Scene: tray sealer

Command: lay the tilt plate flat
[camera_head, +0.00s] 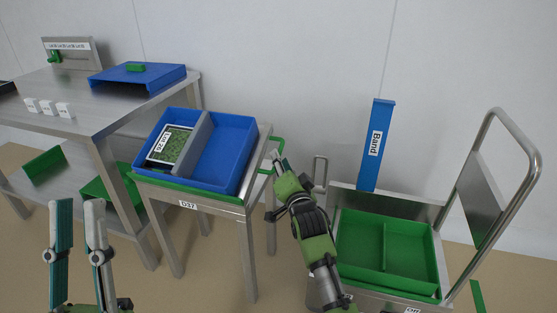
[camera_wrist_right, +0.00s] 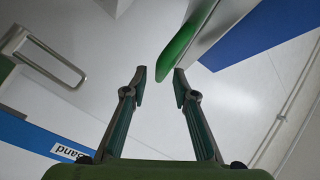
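The tilt plate (camera_head: 180,187), with a green front edge, lies on top of the steel stand marked D37. A blue two-part crate (camera_head: 253,128) rests on it and hides most of it. I cannot tell the plate's exact angle. A green handle (camera_head: 279,139) sticks out at its right side. My right gripper (camera_head: 277,157) is open beside this handle; in the right wrist view the green handle (camera_wrist_right: 184,48) is just beyond and between the fingertips, apparently not clasped. My left gripper (camera_head: 77,205) is open and empty at the lower left, away from the stand.
A pack labelled Lot 25 (camera_head: 169,144) lies in the crate's left compartment. A steel workbench (camera_head: 75,103) with a blue upturned tray (camera_head: 110,76) stands at left. At right, a trolley (camera_head: 491,135) carries a green two-part crate (camera_head: 440,265); a blue "Band" post (camera_head: 377,120) stands behind.

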